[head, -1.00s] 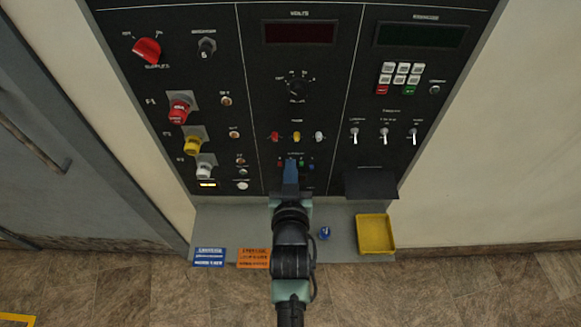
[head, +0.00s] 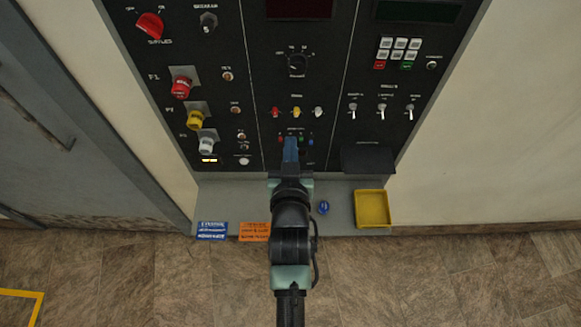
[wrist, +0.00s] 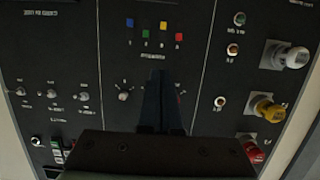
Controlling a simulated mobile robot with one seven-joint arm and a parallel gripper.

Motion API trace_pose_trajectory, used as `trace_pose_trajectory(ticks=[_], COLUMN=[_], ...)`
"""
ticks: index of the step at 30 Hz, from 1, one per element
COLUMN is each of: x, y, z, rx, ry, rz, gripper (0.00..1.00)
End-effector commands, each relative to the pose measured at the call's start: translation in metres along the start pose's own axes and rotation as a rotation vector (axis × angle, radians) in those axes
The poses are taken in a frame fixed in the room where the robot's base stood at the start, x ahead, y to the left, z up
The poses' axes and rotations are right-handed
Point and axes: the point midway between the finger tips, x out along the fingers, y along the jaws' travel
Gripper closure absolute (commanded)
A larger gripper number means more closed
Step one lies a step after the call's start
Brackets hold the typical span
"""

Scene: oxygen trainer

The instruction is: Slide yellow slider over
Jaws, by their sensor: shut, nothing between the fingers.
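The yellow slider (wrist: 163,25) is a small yellow square on the black panel, in a staggered row with blue (wrist: 129,22), green (wrist: 146,33) and red (wrist: 179,37) squares. In the wrist view it sits above my fingertips, with dark panel showing between. In the head view my gripper (head: 290,140) covers its place, while the red (head: 280,140) and blue (head: 311,141) squares show on either side. My gripper is shut and empty, its slim fingers pointing at the panel. I cannot tell whether the tips touch the panel.
Red, yellow (head: 297,112) and white toggles stand close above my fingertips in the head view. A rotary knob (head: 297,65) is higher up. A shelf below holds a yellow tray (head: 372,208), a blue round piece (head: 323,207) and blue and orange labels (head: 254,232).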

Motion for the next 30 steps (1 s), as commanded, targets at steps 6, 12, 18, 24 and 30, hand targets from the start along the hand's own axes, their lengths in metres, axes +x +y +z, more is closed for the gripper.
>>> trace_pose_trajectory(ticks=[6,12,18,24,30], x=[-0.037,-0.059,-0.066,-0.067,-0.066], y=[0.000,0.000,0.000,0.000,0.000], z=[0.003,0.002,0.001,0.000,0.000], rx=[0.000,0.000,0.000,0.000,0.000], ry=[-0.001,0.000,0.000,0.000,0.000], rz=[0.000,0.000,0.000,0.000,0.000], gripper=[1.00,1.00,1.00,1.00,1.00])
